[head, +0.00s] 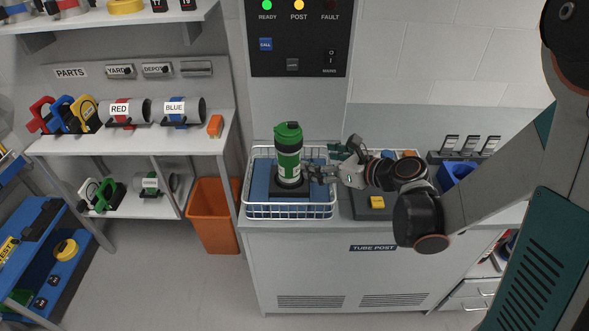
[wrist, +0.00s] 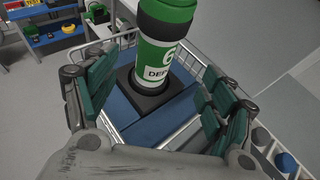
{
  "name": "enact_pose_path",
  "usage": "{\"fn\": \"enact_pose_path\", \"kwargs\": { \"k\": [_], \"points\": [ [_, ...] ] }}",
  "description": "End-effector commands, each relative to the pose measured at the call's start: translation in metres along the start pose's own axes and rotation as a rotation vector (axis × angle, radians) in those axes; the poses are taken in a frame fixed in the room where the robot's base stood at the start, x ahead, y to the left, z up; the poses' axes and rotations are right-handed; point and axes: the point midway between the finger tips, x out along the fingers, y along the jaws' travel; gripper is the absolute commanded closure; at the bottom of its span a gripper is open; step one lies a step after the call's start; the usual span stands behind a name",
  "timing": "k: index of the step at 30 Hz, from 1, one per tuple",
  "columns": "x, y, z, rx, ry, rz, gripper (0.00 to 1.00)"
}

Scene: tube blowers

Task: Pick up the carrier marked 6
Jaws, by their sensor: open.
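The carrier (head: 288,152) is a green cylinder with a green cap and a white label band. It stands upright in a black socket on a blue insert in a white wire basket (head: 290,211). In the wrist view the carrier (wrist: 164,38) shows a partly cut-off 6 and "DEP" on its label; its top is out of frame. My gripper (head: 324,163) is open just right of the carrier. In the wrist view its green-padded fingers (wrist: 158,80) are spread to either side, with the carrier ahead between them. I cannot tell whether any finger touches it.
The basket stands on the grey TUBE POST cabinet (head: 372,274), its wire rim around the carrier. A panel (head: 298,38) behind has green and yellow lamps lit. A shelf (head: 135,135) at left holds RED and BLUE cylinders. An orange bin (head: 213,222) stands left of the cabinet.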

Motion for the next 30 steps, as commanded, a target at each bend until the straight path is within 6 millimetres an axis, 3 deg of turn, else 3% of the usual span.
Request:
{"fn": "enact_pose_path", "kwargs": {
  "k": [9, 20, 30],
  "points": [
    [0.059, 0.001, -0.002, -0.005, 0.001, 0.002, 0.23],
    [0.084, 0.001, 0.000, -0.005, 0.001, 0.000, 0.23],
    [0.128, 0.005, 0.001, -0.006, 0.002, 0.001, 0.23]
  ]
}}
